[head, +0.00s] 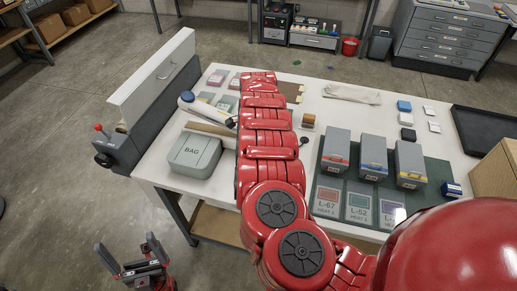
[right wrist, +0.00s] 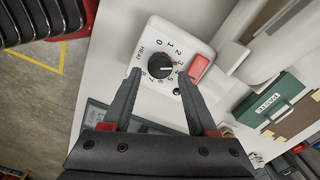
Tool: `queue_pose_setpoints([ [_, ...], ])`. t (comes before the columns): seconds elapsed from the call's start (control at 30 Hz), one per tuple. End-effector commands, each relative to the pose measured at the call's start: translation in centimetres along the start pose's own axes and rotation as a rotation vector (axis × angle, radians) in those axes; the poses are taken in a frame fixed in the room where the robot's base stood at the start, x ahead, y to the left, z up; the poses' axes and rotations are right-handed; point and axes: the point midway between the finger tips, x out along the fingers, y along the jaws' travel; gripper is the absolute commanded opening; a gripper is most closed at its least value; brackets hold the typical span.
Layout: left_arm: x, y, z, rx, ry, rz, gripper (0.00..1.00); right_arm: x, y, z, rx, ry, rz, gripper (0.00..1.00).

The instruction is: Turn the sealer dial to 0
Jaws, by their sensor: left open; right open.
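In the right wrist view, the sealer dial (right wrist: 160,66) is a round black knob on a white panel (right wrist: 155,27) marked HEAT with a ring of numbers. Its light pointer mark faces right, near the 3; the exact number is hard to tell. A red switch (right wrist: 199,67) sits beside it. My right gripper (right wrist: 158,77) is open, its fingertips on either side of the knob's lower part; contact cannot be told. In the head view my red right arm hides this gripper and the dial. My left gripper (head: 124,243) is open and empty, low at the left beside the table.
On the white table (head: 222,137) are a grey BAG box (head: 194,155), several grey bins such as the red-labelled one (head: 335,150), and a black tray (head: 480,128). A green box (right wrist: 270,99) stands right of the panel.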

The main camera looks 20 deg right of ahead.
Motion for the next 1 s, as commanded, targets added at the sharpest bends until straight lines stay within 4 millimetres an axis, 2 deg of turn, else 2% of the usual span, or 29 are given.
queue_pose_setpoints([
  [0.1, 0.4, 0.0, -0.1, 0.000, 0.000, 0.000, 1.00, 1.9, 0.1, -0.1, -0.002, 0.005, 0.003, 0.59],
  [0.2, 0.6, -0.1, -0.1, 0.000, 0.000, 0.000, 1.00, 2.7, 0.0, 0.0, -0.003, 0.002, -0.001, 0.59],
  [0.6, 0.7, 0.0, -0.1, 0.000, 0.000, 0.000, 1.00, 3.4, 0.0, 0.1, -0.002, -0.001, -0.001, 0.57],
  [0.9, 0.7, 0.0, -0.1, 0.000, 0.000, 0.000, 1.00, 3.4, 0.0, 0.1, -0.002, -0.001, 0.000, 0.03],
  [1.0, 0.7, 0.0, -0.1, 0.000, 0.000, 0.000, 1.00, 3.4, 0.0, 0.1, -0.003, -0.001, 0.000, 0.00],
])
